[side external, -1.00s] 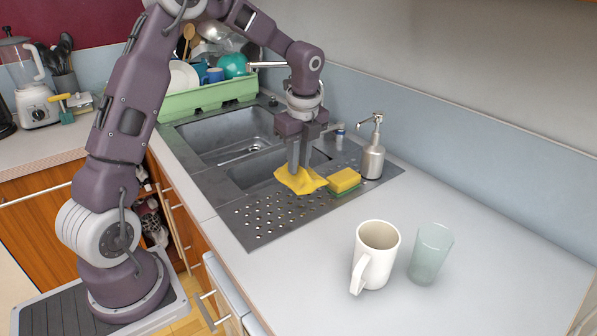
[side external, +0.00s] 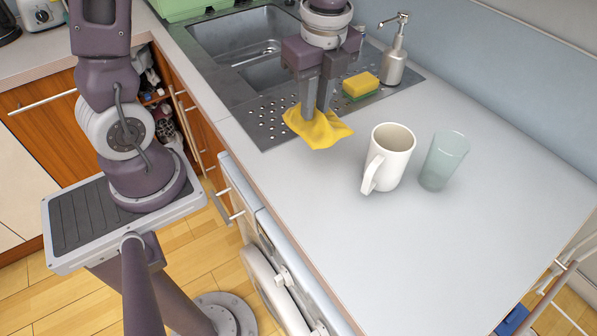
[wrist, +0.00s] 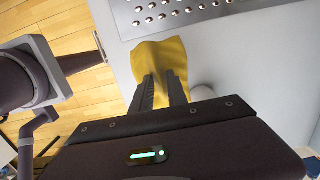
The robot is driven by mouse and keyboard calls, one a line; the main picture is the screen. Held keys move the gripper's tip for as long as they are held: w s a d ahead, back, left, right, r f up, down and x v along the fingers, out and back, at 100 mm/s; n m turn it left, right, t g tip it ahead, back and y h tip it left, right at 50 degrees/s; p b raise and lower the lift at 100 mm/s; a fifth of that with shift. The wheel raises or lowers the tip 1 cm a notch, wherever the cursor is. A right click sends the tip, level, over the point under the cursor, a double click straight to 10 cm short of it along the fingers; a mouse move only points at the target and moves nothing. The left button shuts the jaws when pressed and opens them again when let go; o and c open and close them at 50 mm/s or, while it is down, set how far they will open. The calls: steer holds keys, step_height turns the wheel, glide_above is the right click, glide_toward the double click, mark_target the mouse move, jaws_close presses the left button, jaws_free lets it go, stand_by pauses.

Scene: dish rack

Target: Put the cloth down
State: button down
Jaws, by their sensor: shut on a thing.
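The yellow cloth (side external: 318,130) is crumpled between the fingertips of my gripper (side external: 315,112). In the side external view it is over the front edge of the perforated drainboard, beside the white countertop. I cannot tell whether its underside touches the surface. My gripper points down and is shut on the cloth.
A white mug (side external: 389,158) and a clear glass (side external: 443,160) stand to the right of the cloth. A yellow and green sponge (side external: 361,86) and a soap dispenser (side external: 394,52) are behind. The metal drainboard (side external: 262,118) lies left. The countertop (side external: 440,240) in front is clear.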

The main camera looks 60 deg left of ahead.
steer(key=s+d+f, duration=0.1)
steer(key=s+d, duration=0.2)
steer(key=s, duration=0.3)
steer(key=f, duration=0.9)
steer(key=shift+w, duration=0.2)
steer(key=c, duration=1.3)
jaws_free()
